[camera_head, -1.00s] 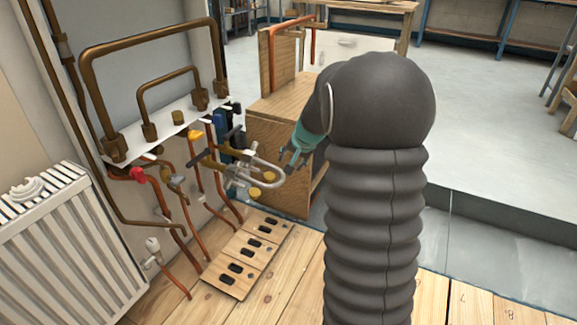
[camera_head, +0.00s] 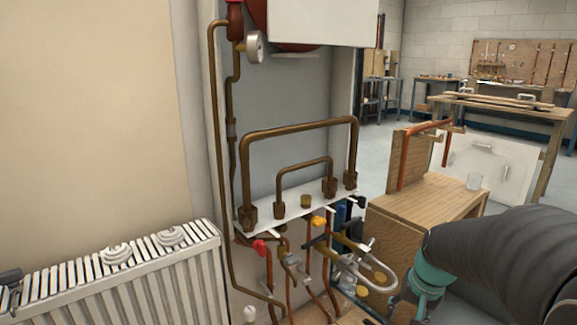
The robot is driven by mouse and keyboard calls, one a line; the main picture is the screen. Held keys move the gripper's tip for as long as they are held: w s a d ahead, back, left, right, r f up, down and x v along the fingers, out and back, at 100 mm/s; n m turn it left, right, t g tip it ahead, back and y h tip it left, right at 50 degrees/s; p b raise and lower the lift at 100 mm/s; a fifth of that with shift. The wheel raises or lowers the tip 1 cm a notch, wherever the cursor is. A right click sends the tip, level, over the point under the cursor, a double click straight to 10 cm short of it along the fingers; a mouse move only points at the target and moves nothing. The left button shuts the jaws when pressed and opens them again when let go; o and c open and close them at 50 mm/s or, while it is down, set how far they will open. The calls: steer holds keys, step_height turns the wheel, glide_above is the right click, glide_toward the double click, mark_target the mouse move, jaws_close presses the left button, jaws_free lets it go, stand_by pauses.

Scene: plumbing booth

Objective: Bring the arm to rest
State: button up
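My arm shows in the head view as a dark ribbed sleeve at the lower right with a teal wrist section. My gripper (camera_head: 397,314) is small and dark at the bottom edge, partly cut off, just right of the curved grey pipe (camera_head: 378,270). Whether it touches that pipe, and whether its fingers are open or shut, I cannot tell. No held object is visible.
Copper pipes (camera_head: 300,127) and valves are fixed to a white shelf (camera_head: 282,212) in the wall recess. A white radiator (camera_head: 120,275) stands at the left.

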steer(key=s+a+r+n+t+p, duration=0.1)
steer(key=s+a+r+n+p, duration=0.1)
steer(key=s+a+r, duration=0.2)
steer(key=s+a+r+n+t+p, duration=0.2)
steer(key=s+a+r, duration=0.3)
steer(key=s+r, duration=0.5)
steer(key=s+n+p, duration=0.1)
steer(key=s, duration=0.1)
steer(key=shift+s+a+r+h+p, duration=0.2)
steer(key=shift+s+r+h+p, duration=0.05)
steer(key=shift+s+h+p, duration=0.15)
steer(key=shift+c, duration=0.3)
